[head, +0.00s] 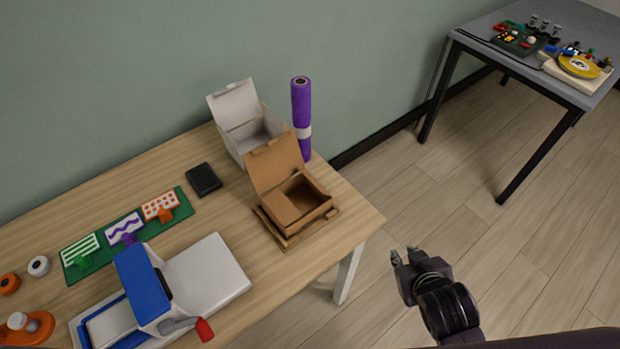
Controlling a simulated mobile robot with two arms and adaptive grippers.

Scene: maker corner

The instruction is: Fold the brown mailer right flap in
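The brown mailer (314,213) is an open cardboard box near the right end of the wooden table. Its lid (275,163) stands up at the back and its inside shows empty. The side flaps are too small to tell apart clearly. My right gripper (404,256) is right of the table, over the floor, apart from the mailer. Its fingertips look a little apart with nothing between them. My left gripper is not in view.
A white open box (240,133) and an upright purple roll (302,125) stand close behind the mailer. A black wallet-like item (203,179) lies to its left. A blue and white press (150,287) stands at the front. A grey table (480,32) stands far right.

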